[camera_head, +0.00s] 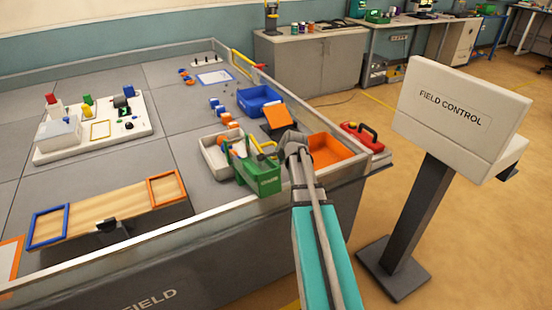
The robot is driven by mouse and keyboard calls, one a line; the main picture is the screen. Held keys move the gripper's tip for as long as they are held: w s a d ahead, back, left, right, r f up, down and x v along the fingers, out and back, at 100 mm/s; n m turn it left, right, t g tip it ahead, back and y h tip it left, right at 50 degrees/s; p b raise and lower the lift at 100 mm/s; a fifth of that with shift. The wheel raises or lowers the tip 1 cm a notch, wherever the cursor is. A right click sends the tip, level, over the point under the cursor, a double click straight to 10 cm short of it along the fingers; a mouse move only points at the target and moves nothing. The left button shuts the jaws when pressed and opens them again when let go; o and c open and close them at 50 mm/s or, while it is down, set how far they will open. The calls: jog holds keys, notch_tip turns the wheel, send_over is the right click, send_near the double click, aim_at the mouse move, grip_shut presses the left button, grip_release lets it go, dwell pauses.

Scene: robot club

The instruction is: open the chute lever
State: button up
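A green box-like unit (262,178) with small pale lettering stands at the field table's near right edge; I take it to be the chute. A thin yellow bar (264,149) shows above it, just left of my arm's end; it may be the lever, and its exact position is unclear. My arm reaches up from the bottom of the picture. My gripper (285,151) is at its far end, beside the yellow bar. Its fingers are small and partly hidden, so I cannot tell whether they touch the bar or are open.
A grey-white bin (207,158) lies left of the green unit, an orange tray (335,146) right of it. Blue bin (246,102) and several small blocks lie behind. A red toolbox (362,139) sits at the right edge. The field control stand (420,205) is further right.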

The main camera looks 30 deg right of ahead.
jog(key=shift+o, duration=0.8)
jog(key=shift+w, duration=0.1)
jog(key=shift+r, duration=0.2)
